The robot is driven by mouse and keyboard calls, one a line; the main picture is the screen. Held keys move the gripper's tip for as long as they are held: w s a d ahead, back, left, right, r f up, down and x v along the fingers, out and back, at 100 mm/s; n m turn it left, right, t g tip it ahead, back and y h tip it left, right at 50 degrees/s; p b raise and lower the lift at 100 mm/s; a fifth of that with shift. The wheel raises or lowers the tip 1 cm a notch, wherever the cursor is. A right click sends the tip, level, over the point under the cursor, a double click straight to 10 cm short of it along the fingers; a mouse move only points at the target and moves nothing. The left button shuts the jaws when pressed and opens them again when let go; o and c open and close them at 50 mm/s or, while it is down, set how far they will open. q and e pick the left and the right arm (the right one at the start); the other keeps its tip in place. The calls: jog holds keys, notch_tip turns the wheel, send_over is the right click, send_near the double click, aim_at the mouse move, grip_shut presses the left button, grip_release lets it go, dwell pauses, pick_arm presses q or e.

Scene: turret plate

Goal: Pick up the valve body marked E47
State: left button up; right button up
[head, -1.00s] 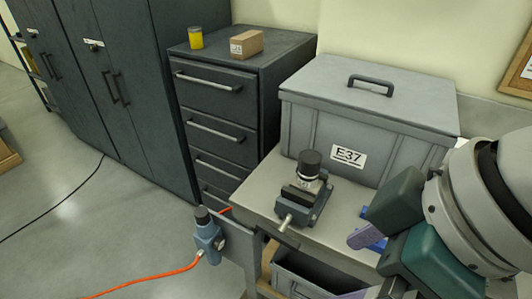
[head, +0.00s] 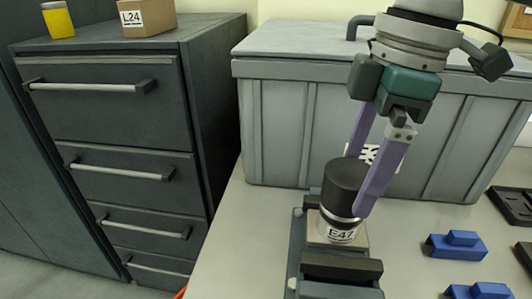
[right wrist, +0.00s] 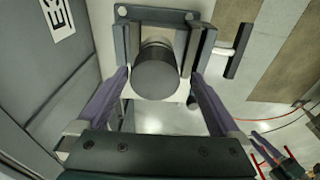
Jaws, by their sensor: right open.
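The valve body marked E47 (head: 340,235) stands upright in a grey vise (head: 340,268) on the bench, its label facing me. It has a black cylindrical cap (head: 345,186) and a pale ring below it. My right gripper (head: 354,188) comes down from above, open, with its purple fingers on either side of the cap. In the right wrist view the round cap (right wrist: 157,75) lies between the two fingers (right wrist: 159,82); whether they touch it I cannot tell. A small green and purple part at the lower right there looks like my left gripper (right wrist: 270,152), too small to read.
A large grey lidded crate (head: 275,130) stands close behind the vise, its label mostly hidden by my gripper. Blue blocks (head: 455,246) and a black tray (head: 514,205) lie to the right. A drawer cabinet (head: 110,120) with a yellow cup and a box marked L24 stands left.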

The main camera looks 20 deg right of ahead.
aim_at(341, 212)
jog(key=f, duration=0.6)
jog(key=shift+w+a, duration=0.2)
jog(key=shift+w, duration=0.2)
jog(key=shift+c, duration=0.2)
grip_shut()
jog(key=shift+w+r, duration=0.1)
